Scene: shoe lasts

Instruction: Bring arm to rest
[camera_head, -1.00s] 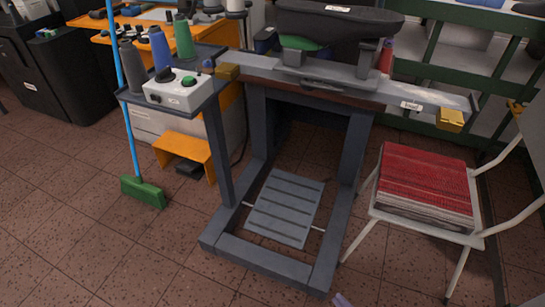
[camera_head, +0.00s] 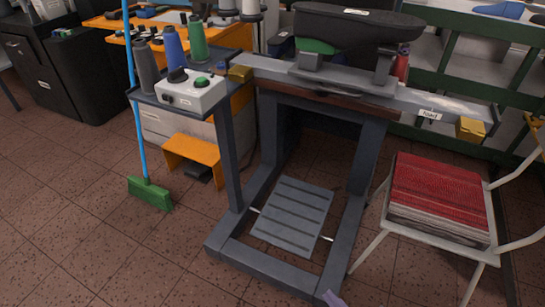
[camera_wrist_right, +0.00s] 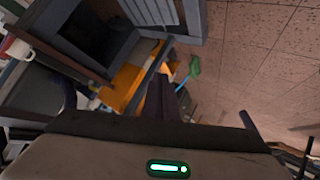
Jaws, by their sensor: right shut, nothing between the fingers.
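Only a small pale tip of my right gripper (camera_head: 333,299) shows at the bottom edge of the head view, in front of the grey stand's base. In the right wrist view its dark fingers (camera_wrist_right: 164,98) are together with nothing held between them. The right arm behind it is out of the head view. My left gripper is in neither view.
A grey metal stand (camera_head: 232,165) with a dark machine (camera_head: 355,28) on top fills the middle. A chair with red stacked sheets (camera_head: 438,195) stands right. A green broom (camera_head: 150,193) and an orange step (camera_head: 193,153) are left. Tiled floor at front left is clear.

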